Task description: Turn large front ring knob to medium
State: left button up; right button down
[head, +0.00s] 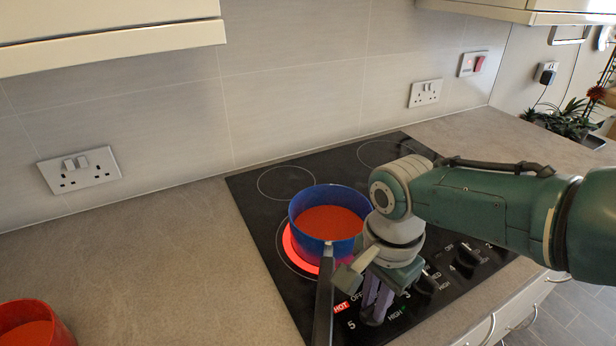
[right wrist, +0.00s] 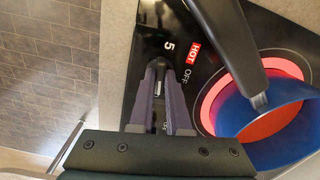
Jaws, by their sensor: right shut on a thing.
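My right gripper (head: 375,312) points down at the near left part of the black hob (head: 262,212). Its purple fingers are shut on a knob beside the "5", "OFF" and "HIGH" marks. In the right wrist view the fingers (right wrist: 158,72) close together beside the lit red "HOT" sign (right wrist: 194,50). The large front ring (head: 289,245) glows red under a blue saucepan (head: 304,228) with orange-red contents. My left gripper is not in view.
The saucepan's dark handle (head: 323,305) reaches toward the front edge, close beside my right gripper. Other black knobs (head: 468,255) stand to the right. A red pot (head: 38,325) sits at the near left. The left worktop (head: 150,260) is mostly clear.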

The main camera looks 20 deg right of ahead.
jog(key=c, duration=0.9)
grip_release()
notch_tip(320, 180, up, 10)
jog(key=p, duration=0.5)
